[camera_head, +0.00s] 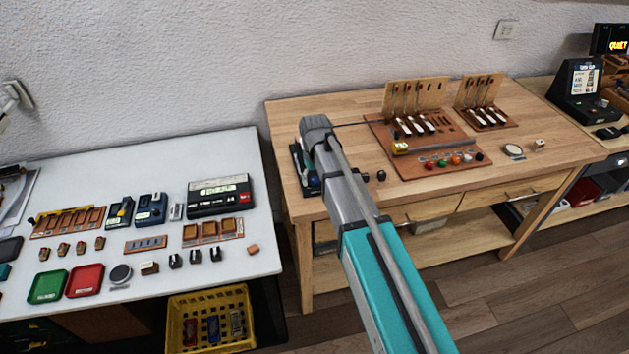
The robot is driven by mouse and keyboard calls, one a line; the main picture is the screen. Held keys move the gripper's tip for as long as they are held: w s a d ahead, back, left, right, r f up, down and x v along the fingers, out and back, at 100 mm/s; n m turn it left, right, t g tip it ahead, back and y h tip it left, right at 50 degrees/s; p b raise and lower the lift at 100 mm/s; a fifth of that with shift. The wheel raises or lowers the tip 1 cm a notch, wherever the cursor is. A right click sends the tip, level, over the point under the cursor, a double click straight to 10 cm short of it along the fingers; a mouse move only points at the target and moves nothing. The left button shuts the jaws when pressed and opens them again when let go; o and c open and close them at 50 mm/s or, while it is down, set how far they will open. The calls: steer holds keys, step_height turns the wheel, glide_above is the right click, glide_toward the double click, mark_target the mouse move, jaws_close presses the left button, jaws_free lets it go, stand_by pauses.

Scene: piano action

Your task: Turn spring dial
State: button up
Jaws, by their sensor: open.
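I cannot tell for certain which thing is the spring dial. A small round disc with a pale face (513,151) lies at the right of the wooden table, beside a small pale block (539,145). A dark device with blue parts (297,158) stands at the table's left edge, mostly hidden by my arm. My arm reaches up across the table's left part. My gripper is not visible; the arm may hide it.
On the wooden table (330,106), a brown board (440,166) holds hammer-like parts, a bar and coloured knobs. The white table (213,292) at left holds trays, a round grey dial (121,273) and devices. A yellow crate (210,300) is below.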

jaws_close()
steer(key=shift+m, duration=1.2)
jaws_free()
steer(key=shift+n, duration=0.4)
